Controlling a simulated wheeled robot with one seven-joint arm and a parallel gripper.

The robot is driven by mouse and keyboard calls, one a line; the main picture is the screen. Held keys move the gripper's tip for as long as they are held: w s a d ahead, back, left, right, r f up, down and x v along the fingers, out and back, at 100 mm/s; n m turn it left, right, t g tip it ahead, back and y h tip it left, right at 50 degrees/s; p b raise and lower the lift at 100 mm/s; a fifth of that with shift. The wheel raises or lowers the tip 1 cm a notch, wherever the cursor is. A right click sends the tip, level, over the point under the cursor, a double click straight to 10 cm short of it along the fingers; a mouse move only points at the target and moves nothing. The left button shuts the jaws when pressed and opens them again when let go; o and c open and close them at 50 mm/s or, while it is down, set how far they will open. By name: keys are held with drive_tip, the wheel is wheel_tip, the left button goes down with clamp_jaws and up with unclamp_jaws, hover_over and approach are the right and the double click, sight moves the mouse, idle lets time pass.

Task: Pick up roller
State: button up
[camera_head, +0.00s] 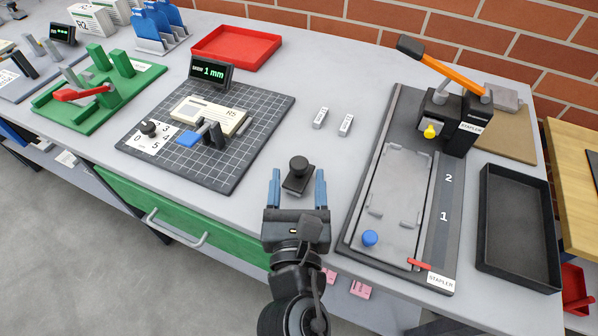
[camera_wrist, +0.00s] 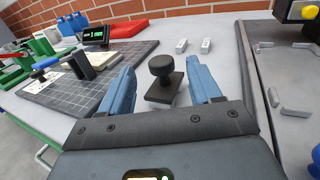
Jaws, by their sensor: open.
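The roller seems to be the small black piece with a round knob on a flat rectangular block (camera_head: 298,176), standing upright on the grey table. It also shows in the wrist view (camera_wrist: 162,78), centred ahead of the fingers. My gripper (camera_head: 298,188) is open, with one blue finger to the left of the black piece and one to the right. In the head view the knob piece lies near the fingertips, between them. In the wrist view it lies at and just beyond the finger gap. The fingers do not visibly touch it.
A stapler station (camera_head: 392,205) with a grey tray and orange handle stands close on the right. A dark gridded mat (camera_head: 240,165) lies to the left. Two small staple boxes (camera_head: 345,125) lie behind. A black tray (camera_head: 517,270) is at far right. The table's front edge is near.

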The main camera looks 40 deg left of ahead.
sight(299, 169)
drive_tip(key=shift+x, duration=2.35)
drive_tip(key=shift+r, duration=0.1)
clamp_jaws()
